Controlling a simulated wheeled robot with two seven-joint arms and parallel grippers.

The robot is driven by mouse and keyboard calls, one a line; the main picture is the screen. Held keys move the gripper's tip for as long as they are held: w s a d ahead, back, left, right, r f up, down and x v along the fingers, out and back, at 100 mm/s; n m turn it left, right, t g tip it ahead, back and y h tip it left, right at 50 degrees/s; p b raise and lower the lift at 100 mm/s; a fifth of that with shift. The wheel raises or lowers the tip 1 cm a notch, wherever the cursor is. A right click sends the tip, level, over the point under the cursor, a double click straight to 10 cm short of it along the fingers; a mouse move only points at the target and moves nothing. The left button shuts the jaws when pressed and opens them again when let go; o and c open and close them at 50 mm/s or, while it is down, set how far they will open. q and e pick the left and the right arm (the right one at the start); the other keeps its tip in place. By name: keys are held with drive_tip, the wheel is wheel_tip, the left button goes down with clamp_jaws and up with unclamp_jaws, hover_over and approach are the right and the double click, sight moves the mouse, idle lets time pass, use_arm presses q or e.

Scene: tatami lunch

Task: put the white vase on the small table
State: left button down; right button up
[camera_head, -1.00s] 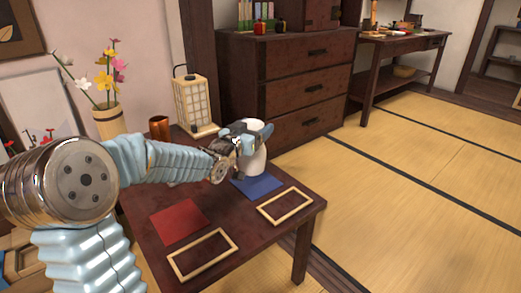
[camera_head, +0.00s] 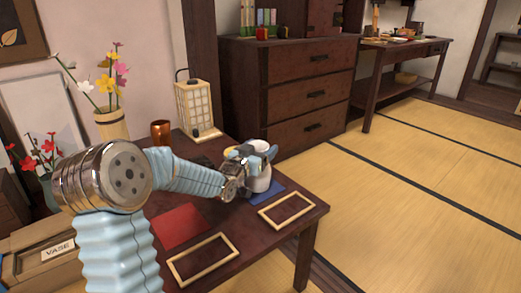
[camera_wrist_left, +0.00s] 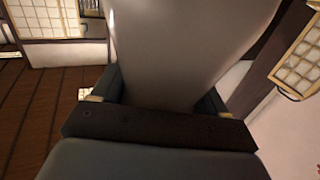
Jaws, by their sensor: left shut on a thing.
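The white vase (camera_head: 261,181) stands upright over the small dark table, at or just above the blue mat (camera_head: 272,192); I cannot tell whether it touches. My left gripper (camera_head: 262,156) is shut on the vase near its upper part and hides much of it. In the left wrist view the pale vase (camera_wrist_left: 190,45) fills the middle between the two fingers (camera_wrist_left: 160,100). The small table (camera_head: 250,238) has its bare front edge towards me. My right gripper is not in view.
On the table lie a red mat (camera_head: 182,226), two empty pale frames (camera_head: 203,259) (camera_head: 287,211), a copper cup (camera_head: 161,132) and a lantern (camera_head: 196,107). A box labelled VASE (camera_head: 40,258) stands at the left. A dark chest (camera_head: 300,95) stands behind.

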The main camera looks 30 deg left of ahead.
use_arm(q)
unclamp_jaws()
drive_tip(key=shift+s+r+p, duration=0.15)
drive_tip(key=shift+p, duration=0.2)
drive_tip(key=s, duration=1.1)
drive_tip(key=shift+s, duration=0.35)
